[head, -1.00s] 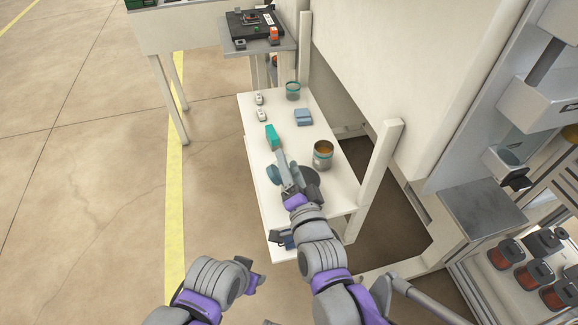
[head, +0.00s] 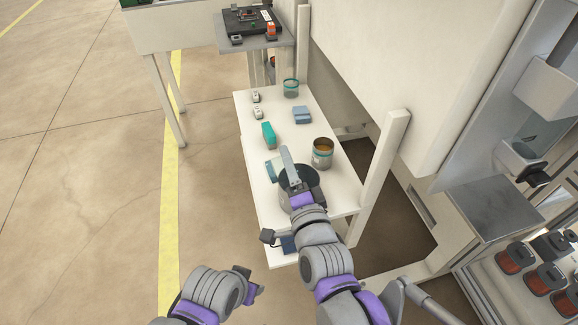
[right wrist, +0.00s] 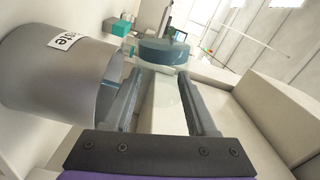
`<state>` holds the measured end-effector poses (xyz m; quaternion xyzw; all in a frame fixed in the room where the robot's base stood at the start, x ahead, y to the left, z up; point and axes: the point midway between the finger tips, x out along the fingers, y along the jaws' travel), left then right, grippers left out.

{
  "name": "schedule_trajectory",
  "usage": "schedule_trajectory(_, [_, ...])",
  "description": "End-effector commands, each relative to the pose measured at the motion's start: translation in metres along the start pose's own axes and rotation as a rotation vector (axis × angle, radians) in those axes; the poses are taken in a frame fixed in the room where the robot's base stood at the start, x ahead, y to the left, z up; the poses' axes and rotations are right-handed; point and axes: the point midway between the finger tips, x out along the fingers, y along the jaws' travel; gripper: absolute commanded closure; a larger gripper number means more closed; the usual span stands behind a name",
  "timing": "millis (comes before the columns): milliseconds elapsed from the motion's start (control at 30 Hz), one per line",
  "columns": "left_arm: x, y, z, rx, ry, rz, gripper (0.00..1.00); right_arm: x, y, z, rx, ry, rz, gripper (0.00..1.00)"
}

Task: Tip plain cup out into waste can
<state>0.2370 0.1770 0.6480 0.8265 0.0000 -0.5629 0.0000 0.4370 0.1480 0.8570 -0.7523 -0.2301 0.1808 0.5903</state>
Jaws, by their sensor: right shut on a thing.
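My right gripper (head: 285,152) is over the near part of the white table and shows rolled onto its side. In the right wrist view its fingers (right wrist: 163,90) are apart around the plain cup (right wrist: 164,52), a blue-grey round thing at the fingertips. In the head view the cup (head: 271,170) shows just left of the fingers, partly hidden. The waste can (right wrist: 60,85) is grey with a partly legible label, close beside the fingers. In the head view its dark mouth (head: 313,177) is partly covered by my gripper. The cup's contents are not visible. My left gripper (head: 257,288) is low, off the table.
A post (head: 382,165) rises at the right edge.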

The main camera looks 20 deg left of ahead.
Motion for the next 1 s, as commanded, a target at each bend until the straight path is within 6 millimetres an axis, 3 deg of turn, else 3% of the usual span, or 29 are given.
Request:
schedule_trajectory(233, [0.0134,0.0,0.0023,0.0,0.002,0.0,0.5,-0.0002,0.0031,-0.0015,0.089,0.0,-0.001,1.0])
schedule_trajectory(600, [0.0115,0.0,0.002,0.0,0.001,0.0,0.5,-0.0001,0.0037,-0.0092,0.365,0.0,0.0,1.0])
schedule_trajectory(1000, [0.0115,0.0,0.002,0.0,0.001,0.0,0.5,-0.0001,0.0037,-0.0097,0.391,0.0,0.0,1.0])
